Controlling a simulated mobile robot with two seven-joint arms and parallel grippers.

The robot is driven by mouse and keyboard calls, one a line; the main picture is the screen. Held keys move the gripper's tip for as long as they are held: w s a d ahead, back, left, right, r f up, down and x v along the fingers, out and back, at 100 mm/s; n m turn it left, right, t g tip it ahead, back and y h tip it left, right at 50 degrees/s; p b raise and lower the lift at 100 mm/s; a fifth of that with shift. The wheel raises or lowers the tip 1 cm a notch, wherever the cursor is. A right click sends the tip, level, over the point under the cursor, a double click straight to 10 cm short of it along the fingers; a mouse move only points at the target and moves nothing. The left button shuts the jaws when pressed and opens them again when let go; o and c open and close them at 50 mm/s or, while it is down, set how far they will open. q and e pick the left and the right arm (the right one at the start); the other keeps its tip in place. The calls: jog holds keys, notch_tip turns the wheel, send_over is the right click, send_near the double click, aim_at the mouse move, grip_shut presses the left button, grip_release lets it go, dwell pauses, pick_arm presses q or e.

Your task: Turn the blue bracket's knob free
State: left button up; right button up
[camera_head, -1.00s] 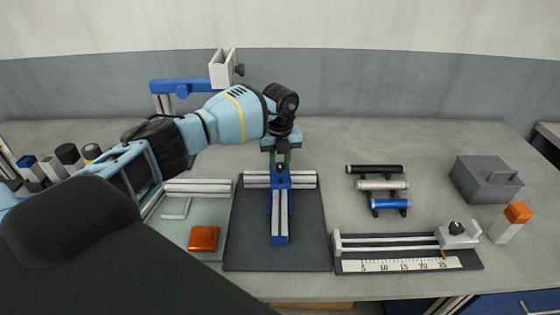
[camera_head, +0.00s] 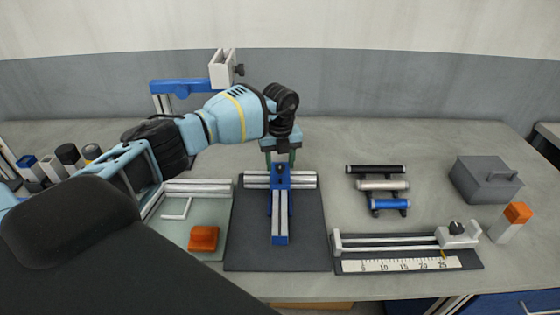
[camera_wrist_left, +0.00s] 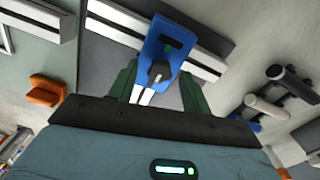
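The blue bracket (camera_head: 280,180) joins silver rails on a dark mat (camera_head: 245,235). In the left wrist view the bracket (camera_wrist_left: 175,30) carries a small dark knob (camera_wrist_left: 159,71). My left gripper (camera_head: 281,158) points down over the bracket, its green fingers spread. In the left wrist view the gripper (camera_wrist_left: 160,88) is open, one finger on each side of the knob, with gaps that look clear. The knob is mostly hidden in the head view. My right gripper is not in view.
A pale tray with an orange block (camera_head: 203,238) lies left of the mat. To the right are a rack with black, white and blue bars (camera_head: 388,204), a ruler slide (camera_head: 405,265) and a grey box (camera_head: 485,180). A blue stand arm (camera_head: 185,86) rises at back left.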

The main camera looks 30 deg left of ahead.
aim_at(280, 166)
pick_arm(q)
notch_tip(280, 166, up, 8)
jog(key=shift+f, duration=0.1)
dwell(0.5)
dwell(0.4)
